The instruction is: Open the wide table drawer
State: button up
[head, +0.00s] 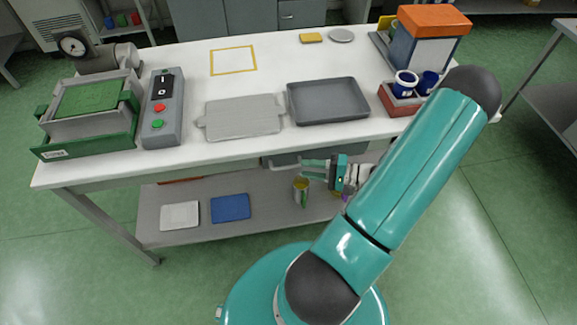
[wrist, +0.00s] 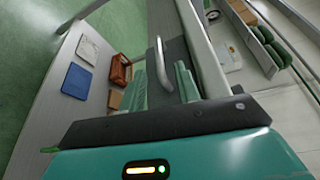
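The wide table drawer (head: 287,157) is a dark grey front under the near edge of the white table; it looks shut. My gripper (head: 304,168) is in front of the drawer, fingers pointing left and apart. In the wrist view the drawer front (wrist: 177,52) is ahead, and the metal handle (wrist: 163,66) appears between the two teal fingers, with space on both sides. I cannot tell how deep the handle sits between them.
The table top (head: 180,185) carries a grey tray (head: 328,101), a flat plate (head: 243,117), a control box (head: 162,108) and a caddy with blue cups (head: 396,103).

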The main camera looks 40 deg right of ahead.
aim_at(293, 167)
jog(key=x, duration=0.7)
jog(key=shift+c, duration=0.4)
grip_shut()
